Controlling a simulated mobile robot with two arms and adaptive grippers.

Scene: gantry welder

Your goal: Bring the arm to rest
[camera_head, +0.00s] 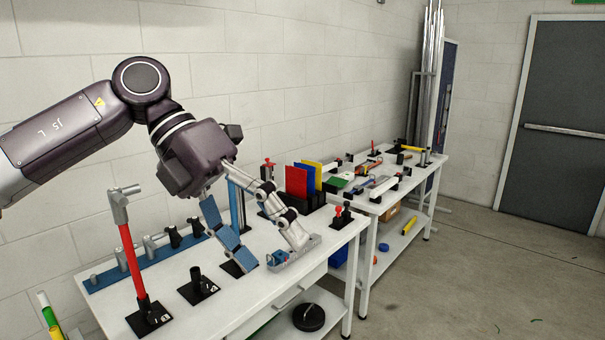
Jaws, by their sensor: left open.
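My left arm comes in from the left, and its dark wrist hangs above the near white workbench (255,301). My left gripper (272,249) points down over the bench, with its two fingers spread apart. Nothing shows between the fingers. A grey piece with a blue part (291,255) lies on the bench close to the fingertips; I cannot tell whether they touch. My right gripper is not in view.
A red-handled hammer (128,249) stands upright in a black holder at the left. A blue rack (146,262) with grey tools lies along the wall. Red, yellow and blue panels (297,180) stand behind. A second bench (389,201) lies beyond, with open floor at right.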

